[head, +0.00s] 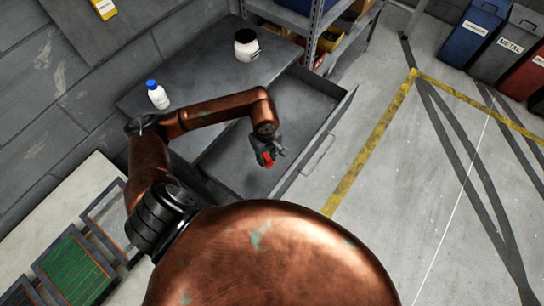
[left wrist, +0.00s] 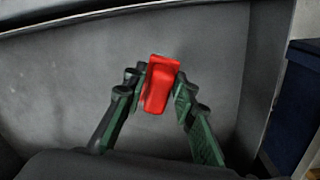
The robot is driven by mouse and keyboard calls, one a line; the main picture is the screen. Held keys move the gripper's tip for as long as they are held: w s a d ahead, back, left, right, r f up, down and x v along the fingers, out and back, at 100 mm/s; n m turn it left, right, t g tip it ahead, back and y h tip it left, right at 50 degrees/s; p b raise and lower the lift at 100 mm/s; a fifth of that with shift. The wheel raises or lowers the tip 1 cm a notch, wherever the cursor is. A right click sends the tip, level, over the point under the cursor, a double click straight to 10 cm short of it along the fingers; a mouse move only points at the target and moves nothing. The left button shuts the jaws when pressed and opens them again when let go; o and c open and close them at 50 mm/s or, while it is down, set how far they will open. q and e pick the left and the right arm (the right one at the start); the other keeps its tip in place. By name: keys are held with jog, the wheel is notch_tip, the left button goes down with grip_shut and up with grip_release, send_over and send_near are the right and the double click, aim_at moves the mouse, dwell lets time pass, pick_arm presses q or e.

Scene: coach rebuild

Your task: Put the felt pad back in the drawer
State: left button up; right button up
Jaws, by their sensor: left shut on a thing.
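The felt pad is the small red piece (left wrist: 160,84) between my left gripper's fingers; it also shows in the head view (head: 268,160). My left gripper (left wrist: 158,92) is shut on it. In the head view my left gripper (head: 268,155) hangs over the open drawer (head: 318,102). The drawer's grey floor and walls show around the red piece in the left wrist view, and the drawer looks empty there. I cannot tell whether the red piece touches the drawer floor. My right gripper is not in view.
A white bottle with a blue cap (head: 158,96) and a white jar with a dark lid (head: 246,46) stand on the grey cabinet top (head: 200,90). A shelf rack (head: 316,35) stands behind the drawer. Bins (head: 475,32) stand at the far right. The floor right of the drawer is clear.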

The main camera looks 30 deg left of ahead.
pick_arm(q)
jog(key=w+f, duration=0.1)
jog(key=f, duration=0.1)
jog(key=w+f, duration=0.1)
jog(key=w, duration=0.1)
jog(key=w+f, duration=0.1)
jog(key=f, duration=0.1)
jog(key=shift+w+a+f, duration=0.15)
jog(key=shift+a+f, duration=0.05)
jog(key=shift+f, duration=1.6)
jog(key=shift+f+b, duration=0.2)
jog(key=shift+b, duration=0.1)
jog(key=o, duration=1)
jog(key=shift+r, duration=0.1)
notch_tip(320, 180, up, 12)
jog(key=shift+r+p, duration=0.1)
jog(key=shift+p, duration=0.2)
